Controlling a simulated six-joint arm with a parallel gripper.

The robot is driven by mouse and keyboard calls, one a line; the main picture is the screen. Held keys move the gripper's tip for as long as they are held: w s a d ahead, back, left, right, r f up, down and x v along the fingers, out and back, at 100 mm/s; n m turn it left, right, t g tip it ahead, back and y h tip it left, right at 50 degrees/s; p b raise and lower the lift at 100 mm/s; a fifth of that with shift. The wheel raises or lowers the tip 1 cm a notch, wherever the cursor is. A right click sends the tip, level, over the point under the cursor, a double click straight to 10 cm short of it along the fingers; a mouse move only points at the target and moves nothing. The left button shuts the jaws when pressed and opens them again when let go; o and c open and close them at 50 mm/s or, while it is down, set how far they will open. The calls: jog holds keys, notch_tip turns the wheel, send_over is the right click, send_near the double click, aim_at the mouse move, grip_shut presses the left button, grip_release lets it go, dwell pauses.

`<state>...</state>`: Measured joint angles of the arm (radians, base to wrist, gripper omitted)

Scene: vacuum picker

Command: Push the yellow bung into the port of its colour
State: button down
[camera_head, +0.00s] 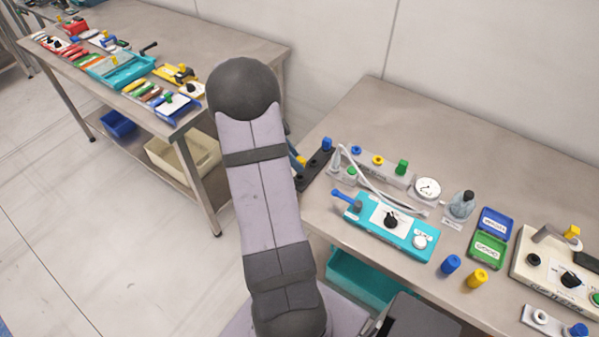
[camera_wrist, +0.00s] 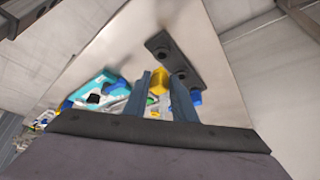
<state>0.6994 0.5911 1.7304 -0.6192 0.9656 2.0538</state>
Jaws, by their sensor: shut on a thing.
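My gripper (camera_wrist: 161,76) shows in the wrist view with its two blue-grey fingers around the yellow bung (camera_wrist: 157,84), shut on it. It is beside a black rack (camera_wrist: 180,62) with dark holes. In the head view my arm hides most of the gripper; a bit of the yellow bung (camera_head: 299,160) shows next to the rack (camera_head: 313,170). Whether the bung is clear of the rack I cannot tell. A grey port block (camera_head: 385,174) lies right of the rack, with a blue port (camera_head: 357,151), a yellow port (camera_head: 378,160) and a green bung (camera_head: 402,167) upright on it.
A blue bung (camera_head: 327,144) stands at the rack's far end. A white tube (camera_head: 362,172) and a turquoise box (camera_head: 388,228) lie in front of the block; a gauge (camera_head: 427,188) stands right of it. Another yellow peg (camera_head: 477,278) and blue peg (camera_head: 450,264) stand near the front edge.

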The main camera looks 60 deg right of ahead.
jog(key=shift+r, duration=0.15)
dwell(0.3)
jog(key=s+d, duration=0.5)
jog(key=d, duration=0.1)
jog(key=s+d+r+b, duration=0.1)
jog(key=s+d, duration=0.5)
jog(key=s+d+r, duration=0.1)
jog(key=s+d, duration=0.4)
jog(key=d, duration=0.1)
jog(key=shift+s+r, duration=0.25)
jog(key=shift+s, duration=0.05)
jog(key=shift+w+f+b, duration=0.1)
jog(key=shift+f+b, duration=1.45)
jog(key=shift+b, duration=0.25)
jog(key=c, duration=2.3)
grip_release()
grip_shut()
jog(key=shift+f+b, duration=1.3)
jog(key=shift+b, duration=0.15)
